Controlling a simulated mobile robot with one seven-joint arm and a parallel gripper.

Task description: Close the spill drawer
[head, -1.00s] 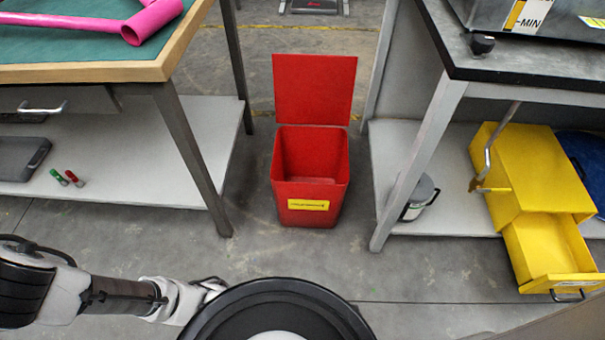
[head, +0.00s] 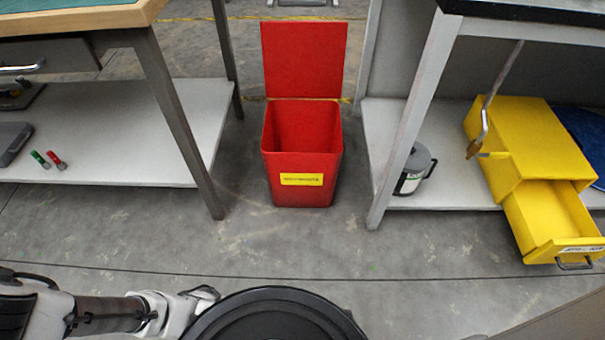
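The spill drawer (head: 548,222) is the yellow drawer of a yellow cabinet (head: 530,135) on the lower shelf at the right. It is pulled out toward me, past the shelf's front edge. A dark handle (head: 574,264) sits on its front below a white label. The part of the inside that I can see looks empty. My gripper (head: 207,296) is at the bottom left, beside my round black base part, far to the left of the drawer. Its fingers are too small and partly hidden to tell whether they are open or shut.
A red bin (head: 302,160) with its lid raised stands between the two benches. A grey lidded pot (head: 413,172) and a bench leg (head: 412,130) are left of the cabinet. A bent metal rod (head: 484,118) hangs before the cabinet. The floor in front is clear.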

